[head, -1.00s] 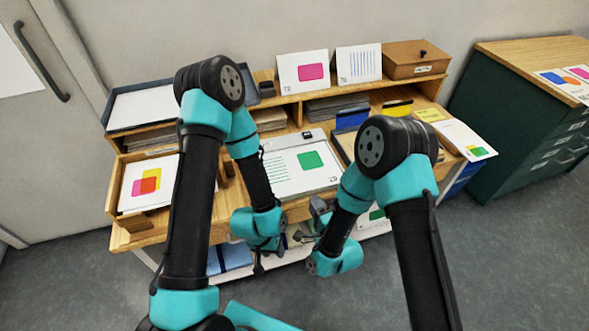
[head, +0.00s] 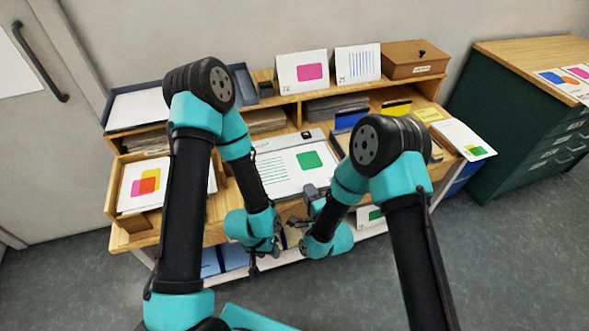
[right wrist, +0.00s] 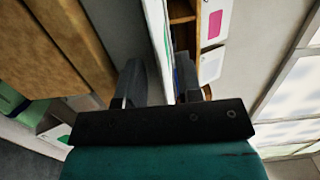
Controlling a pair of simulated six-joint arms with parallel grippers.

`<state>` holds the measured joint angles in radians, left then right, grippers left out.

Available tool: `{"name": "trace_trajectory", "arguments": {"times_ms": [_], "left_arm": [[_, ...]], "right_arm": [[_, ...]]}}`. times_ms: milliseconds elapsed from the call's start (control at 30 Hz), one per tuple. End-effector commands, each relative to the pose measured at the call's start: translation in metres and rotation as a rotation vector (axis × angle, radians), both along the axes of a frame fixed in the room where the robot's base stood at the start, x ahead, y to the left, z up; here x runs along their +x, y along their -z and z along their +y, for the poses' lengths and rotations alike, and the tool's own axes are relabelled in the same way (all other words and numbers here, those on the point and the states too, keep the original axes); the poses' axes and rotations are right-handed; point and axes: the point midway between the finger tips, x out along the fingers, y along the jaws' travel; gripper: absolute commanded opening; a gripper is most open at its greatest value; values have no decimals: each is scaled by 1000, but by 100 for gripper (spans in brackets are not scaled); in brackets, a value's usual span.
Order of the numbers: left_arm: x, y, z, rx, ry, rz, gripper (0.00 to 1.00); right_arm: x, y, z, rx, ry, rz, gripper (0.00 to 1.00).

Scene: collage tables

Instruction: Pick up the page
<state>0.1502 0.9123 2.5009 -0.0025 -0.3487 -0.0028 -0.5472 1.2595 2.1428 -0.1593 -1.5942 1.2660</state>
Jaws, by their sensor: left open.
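A white page (head: 283,164) with green lines and a green square lies on the desk in the head view, under a grey clip bar. My right gripper (head: 306,205) is at the page's front right edge. In the right wrist view, my right gripper's fingers (right wrist: 159,88) stand apart, one on each side of a pale edge-on strip (right wrist: 154,30). I cannot tell whether this is the page alone or its board. My left gripper (head: 272,250) is open, low at the desk's front edge, partly hidden by its arm, and holds nothing visible.
A card with overlapping coloured squares (head: 140,185) lies at the left. A magenta card (head: 302,72) and a striped card (head: 358,65) stand on the shelf beside a wooden box (head: 415,60). Another page (head: 463,138) overhangs the right edge. A green cabinet (head: 500,130) stands at right.

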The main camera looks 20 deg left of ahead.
Motion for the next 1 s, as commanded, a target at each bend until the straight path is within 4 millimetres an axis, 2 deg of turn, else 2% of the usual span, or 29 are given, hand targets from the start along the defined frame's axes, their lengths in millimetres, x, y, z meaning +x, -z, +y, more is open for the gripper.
{"name": "trace_trajectory", "arguments": {"times_ms": [67,400,833,1000], "left_arm": [[0,0,0,0,0,0,43],[0,0,0,0,0,0,43],[0,0,0,0,0,0,43],[0,0,0,0,0,0,43]], "right_arm": [[0,0,0,0,0,0,32],[0,0,0,0,0,0,0],[0,0,0,0,0,0,0],[0,-8,0,0,0,-1,0]]}}
